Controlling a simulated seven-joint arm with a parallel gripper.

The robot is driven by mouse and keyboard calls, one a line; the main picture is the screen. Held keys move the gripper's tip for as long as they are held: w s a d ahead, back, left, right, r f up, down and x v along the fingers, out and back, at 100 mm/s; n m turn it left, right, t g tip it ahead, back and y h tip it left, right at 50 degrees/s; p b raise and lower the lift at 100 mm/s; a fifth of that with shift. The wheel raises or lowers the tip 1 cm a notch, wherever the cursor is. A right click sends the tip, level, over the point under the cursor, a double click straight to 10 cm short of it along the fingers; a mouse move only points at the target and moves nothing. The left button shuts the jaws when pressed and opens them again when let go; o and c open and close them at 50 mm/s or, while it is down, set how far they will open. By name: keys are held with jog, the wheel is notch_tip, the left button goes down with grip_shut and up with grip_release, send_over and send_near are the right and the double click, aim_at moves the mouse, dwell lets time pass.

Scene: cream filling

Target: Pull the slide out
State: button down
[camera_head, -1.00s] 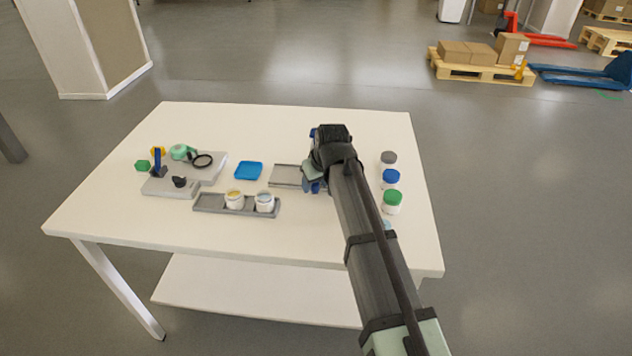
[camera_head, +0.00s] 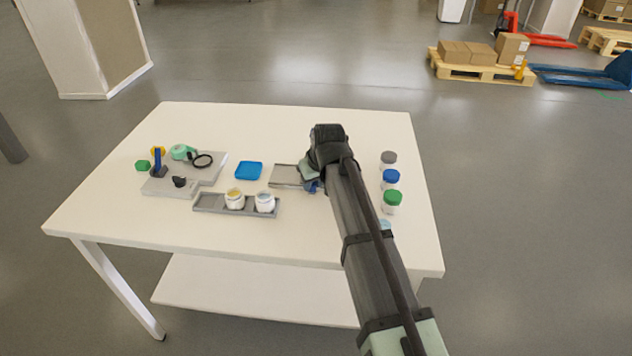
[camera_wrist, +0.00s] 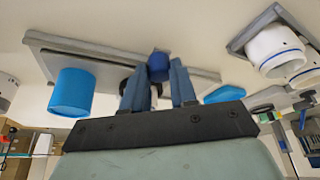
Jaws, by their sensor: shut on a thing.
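A flat grey slide unit (camera_head: 283,175) lies on the white table left of my gripper, its right part hidden behind the arm. In the wrist view, the long grey plate (camera_wrist: 110,51) crosses the upper part. A round dark blue knob (camera_wrist: 159,66) shows at the plate. My gripper (camera_wrist: 158,70) has its two blue fingers on either side of this knob, shut on it. In the head view, my gripper (camera_head: 312,184) is mostly covered by my wrist. A blue cylinder (camera_wrist: 72,93) appears beside the plate in the wrist view.
A grey tray (camera_head: 210,203) holds two open white jars (camera_head: 265,202) in front. A blue dish (camera_head: 249,171) lies left of the slide unit. Lidded jars, one with a green lid (camera_head: 393,197), stand right of my arm. A grey fixture (camera_head: 165,188) is at left.

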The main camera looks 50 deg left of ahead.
jog(key=s+a, duration=0.6)
jog(key=shift+s, duration=0.1)
jog(key=shift+a, duration=0.1)
jog(key=c, duration=0.9)
grip_release()
jog(key=v, duration=1.4)
